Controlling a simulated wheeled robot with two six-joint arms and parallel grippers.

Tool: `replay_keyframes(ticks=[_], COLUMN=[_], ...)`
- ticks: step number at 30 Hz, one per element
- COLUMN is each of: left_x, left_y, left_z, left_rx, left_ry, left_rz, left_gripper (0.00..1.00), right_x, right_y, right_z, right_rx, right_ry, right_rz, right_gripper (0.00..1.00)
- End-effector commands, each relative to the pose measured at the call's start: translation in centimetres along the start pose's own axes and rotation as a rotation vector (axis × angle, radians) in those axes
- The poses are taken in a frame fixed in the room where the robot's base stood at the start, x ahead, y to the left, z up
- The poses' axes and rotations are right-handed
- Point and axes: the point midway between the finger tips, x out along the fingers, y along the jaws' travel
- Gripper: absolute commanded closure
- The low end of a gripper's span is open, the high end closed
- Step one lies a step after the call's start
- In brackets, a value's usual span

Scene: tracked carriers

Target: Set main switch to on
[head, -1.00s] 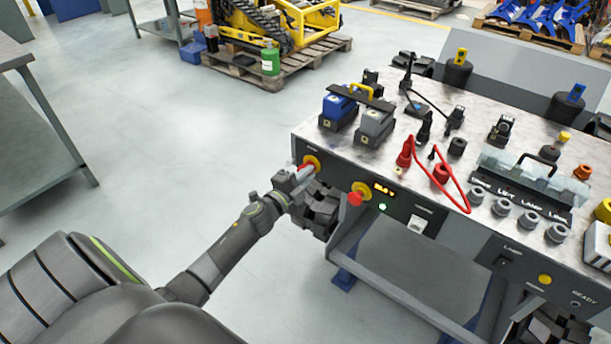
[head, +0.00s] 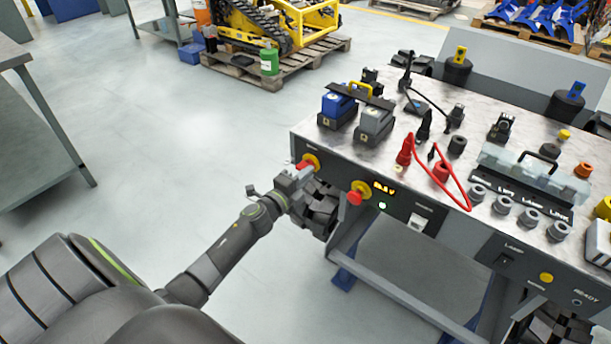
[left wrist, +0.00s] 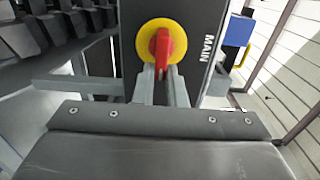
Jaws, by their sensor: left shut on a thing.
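The main switch is a red rotary handle on a round yellow plate, on the left end of the bench's front panel. It shows in the head view (head: 312,161) and in the left wrist view (left wrist: 161,45), beside the word MAIN. There its red handle points straight along the gap between the fingers. My left gripper (head: 299,170) is at the switch, with its fingers (left wrist: 161,85) on both sides of the red handle, shut on it. The fingers partly hide the handle in the head view.
Batteries, red and black plugs and cables stand on the bench top (head: 320,138). The floor left of the bench is clear.

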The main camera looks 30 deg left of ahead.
Motion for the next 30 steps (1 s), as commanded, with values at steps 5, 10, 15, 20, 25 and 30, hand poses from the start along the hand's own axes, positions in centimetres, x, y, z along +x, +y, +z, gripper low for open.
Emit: replay_keyframes(ticks=[5,10,15,20,25,30], left_x=[-0.1,0.0,-0.1,-1.5,-4.6,-8.1], left_y=[0.2,0.1,0.1,0.2,0.3,0.5], left_z=[0.0,0.0,0.0,0.0,0.0,0.0], left_rx=[-0.002,-0.002,-0.002,-0.002,-0.001,-0.001], left_ry=[0.0,0.0,0.0,0.0,-0.001,0.0], left_rz=[0.002,0.001,0.001,0.002,0.003,0.003], left_gripper=[0.72,0.67,0.67,0.67,0.67,0.67], right_x=[0.1,0.1,0.1,0.1,0.4,1.1], right_y=[0.0,0.0,0.0,0.0,-0.1,-0.2], right_z=[-0.3,-0.7,-0.9,-0.9,-0.7,0.1], right_rx=[-0.001,-0.002,-0.002,-0.002,-0.002,0.0], right_ry=[0.003,0.008,0.01,0.01,0.006,-0.015], right_rz=[0.0,0.0,0.0,0.0,-0.001,0.0], right_gripper=[0.64,0.64,0.64,0.64,0.64,0.64])
